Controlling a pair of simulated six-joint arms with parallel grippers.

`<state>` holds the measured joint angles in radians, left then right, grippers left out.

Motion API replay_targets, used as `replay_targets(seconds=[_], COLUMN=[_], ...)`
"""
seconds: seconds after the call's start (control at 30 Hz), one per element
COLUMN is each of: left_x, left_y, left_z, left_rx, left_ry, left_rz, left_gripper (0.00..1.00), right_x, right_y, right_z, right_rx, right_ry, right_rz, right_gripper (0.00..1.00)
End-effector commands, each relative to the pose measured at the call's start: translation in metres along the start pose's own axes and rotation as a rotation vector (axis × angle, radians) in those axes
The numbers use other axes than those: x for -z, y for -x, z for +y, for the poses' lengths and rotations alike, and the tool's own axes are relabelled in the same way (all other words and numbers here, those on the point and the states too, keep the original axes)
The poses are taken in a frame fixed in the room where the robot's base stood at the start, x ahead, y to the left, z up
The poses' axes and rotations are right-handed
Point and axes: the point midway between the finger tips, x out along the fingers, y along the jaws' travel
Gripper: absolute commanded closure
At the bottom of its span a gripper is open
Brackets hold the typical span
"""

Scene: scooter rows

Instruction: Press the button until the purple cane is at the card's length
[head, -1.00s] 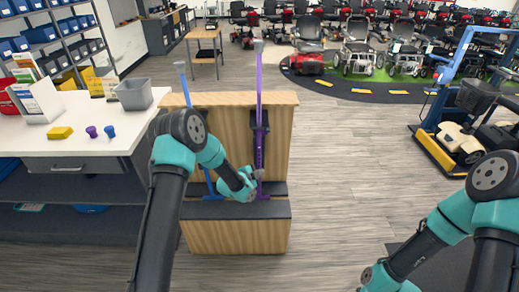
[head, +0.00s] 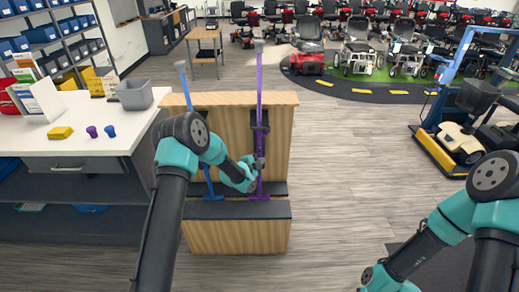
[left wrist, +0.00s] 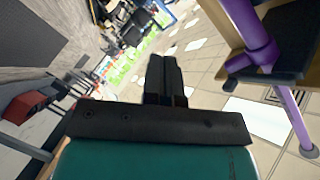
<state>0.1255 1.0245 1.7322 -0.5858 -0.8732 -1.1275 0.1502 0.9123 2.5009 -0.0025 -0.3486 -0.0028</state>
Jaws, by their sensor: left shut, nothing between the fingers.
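The purple cane (head: 259,95) stands upright in the wooden stand (head: 228,130), right of a blue cane (head: 187,85). It also shows at the right of the left wrist view (left wrist: 240,28), with a purple collar on its shaft. My left gripper (head: 259,164) is at the lower shaft of the purple cane in the head view. In the left wrist view the fingers (left wrist: 165,75) are together and empty, with the cane off to their right. The button is too small or hidden to make out. I cannot tell which card is meant. My right gripper is out of view.
A white counter (head: 90,145) at the left holds a card holder (head: 46,102), a grey bin (head: 135,94), a yellow block (head: 60,133) and two small knobs. A blue-framed lift with a scooter stands at the right. The floor right of the stand is clear.

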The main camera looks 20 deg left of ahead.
Motion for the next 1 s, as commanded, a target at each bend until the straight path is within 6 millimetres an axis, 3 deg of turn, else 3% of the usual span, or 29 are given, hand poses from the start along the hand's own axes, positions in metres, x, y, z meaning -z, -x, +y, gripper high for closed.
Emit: replay_targets(seconds=[0.5, 1.0], left_x=[-0.028, -0.03], left_y=[-0.038, -0.042], left_z=[-0.027, -0.03], left_rx=[0.0, -0.001], left_ry=[0.0, 0.001], left_rz=[0.0, 0.0], left_gripper=[1.0, 1.0], right_x=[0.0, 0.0], right_y=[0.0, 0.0], right_z=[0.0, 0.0], right_rx=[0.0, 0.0], right_ry=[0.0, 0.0], right_rz=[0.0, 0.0], right_gripper=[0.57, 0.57])
